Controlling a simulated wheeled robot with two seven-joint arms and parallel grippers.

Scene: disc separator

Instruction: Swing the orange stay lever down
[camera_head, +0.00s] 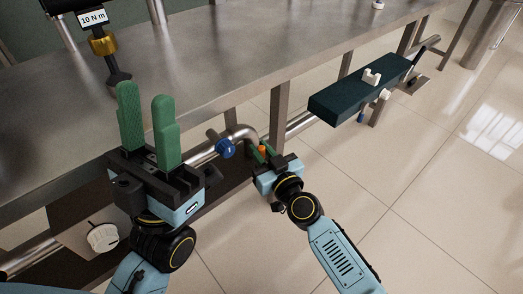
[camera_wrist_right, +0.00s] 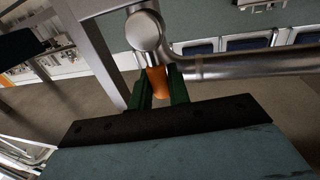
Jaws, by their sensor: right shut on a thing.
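The orange stay lever (camera_head: 262,150) shows as a small orange piece between the fingers of my right gripper (camera_head: 262,152). In the right wrist view the orange lever (camera_wrist_right: 157,80) stands between the two green fingertips (camera_wrist_right: 160,88), just below a round metal end of a pipe. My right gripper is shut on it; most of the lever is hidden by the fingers. My left gripper (camera_head: 146,115) is open and empty, its green fingers pointing up in front of the steel table.
A steel pipe (camera_head: 200,156) with a blue knob (camera_head: 225,148) runs below the table edge (camera_head: 200,105). A dark green box (camera_head: 350,98) is at the right. A torque tool marked 10 N m (camera_head: 103,44) stands on the table.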

